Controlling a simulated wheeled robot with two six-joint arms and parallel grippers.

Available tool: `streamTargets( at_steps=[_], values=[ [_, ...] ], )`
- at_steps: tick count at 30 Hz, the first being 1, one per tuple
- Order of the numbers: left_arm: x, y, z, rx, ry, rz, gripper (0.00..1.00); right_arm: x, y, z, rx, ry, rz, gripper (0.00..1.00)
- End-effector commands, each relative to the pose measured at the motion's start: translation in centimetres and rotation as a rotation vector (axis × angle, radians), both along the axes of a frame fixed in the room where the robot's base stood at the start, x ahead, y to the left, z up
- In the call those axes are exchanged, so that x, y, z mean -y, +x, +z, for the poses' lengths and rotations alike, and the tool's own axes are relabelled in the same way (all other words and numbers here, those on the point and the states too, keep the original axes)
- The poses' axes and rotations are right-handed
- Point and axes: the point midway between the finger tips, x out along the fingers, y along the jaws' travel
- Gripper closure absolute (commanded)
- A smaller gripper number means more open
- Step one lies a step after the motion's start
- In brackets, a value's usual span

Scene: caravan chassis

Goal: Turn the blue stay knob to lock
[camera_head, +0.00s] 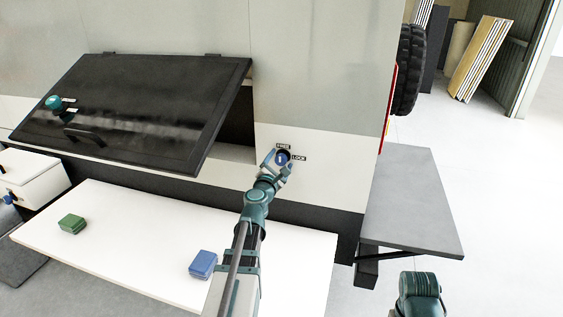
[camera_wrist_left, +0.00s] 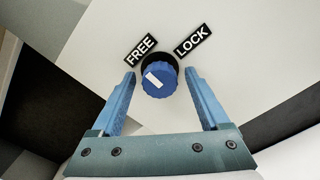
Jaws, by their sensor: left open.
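The blue stay knob (camera_head: 282,158) is on the pale caravan wall, right of the open hatch. In the left wrist view the knob (camera_wrist_left: 159,78) has a white pointer mark that points up and left, toward the FREE label (camera_wrist_left: 140,50). The LOCK label (camera_wrist_left: 193,40) is up and right of it. My left gripper (camera_head: 276,160) is at the knob. In the left wrist view its open fingers (camera_wrist_left: 162,85) stand either side of the knob, with gaps between. A part of my right arm shows at the bottom right; its gripper is out of view.
The black hatch door (camera_head: 130,100) is propped open at the left. A white table (camera_head: 120,235) below holds a green box (camera_head: 72,223) and a blue box (camera_head: 203,264). A grey shelf (camera_head: 412,200) juts out at the right.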

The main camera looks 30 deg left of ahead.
Motion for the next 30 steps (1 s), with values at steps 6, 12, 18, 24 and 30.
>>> streamTargets(
  at_steps=[6, 12, 18, 24, 30],
  values=[
    [0.03, -0.05, 0.0, 0.0, 0.0, 0.0, 0.43, 0.0, 0.0, 0.0, 0.0, 0.0, 0.0, 0.5],
    [0.03, -0.04, 0.0, 0.0, 0.0, 0.0, 0.79, 0.0, 0.0, 0.0, 0.0, 0.0, 0.0, 0.5],
    [0.04, -0.05, 0.0, -0.001, 0.0, -0.001, 1.0, 0.0, 0.0, 0.0, 0.0, 0.0, 0.0, 0.5],
    [0.05, -0.05, 0.0, -0.006, 0.026, -0.001, 1.0, 0.0, 0.0, 0.0, 0.0, 0.0, 0.0, 0.5],
    [0.05, -0.04, 0.0, -0.031, 0.127, -0.001, 1.0, 0.0, 0.0, 0.0, 0.0, 0.0, 0.0, 0.5]
  ],
)
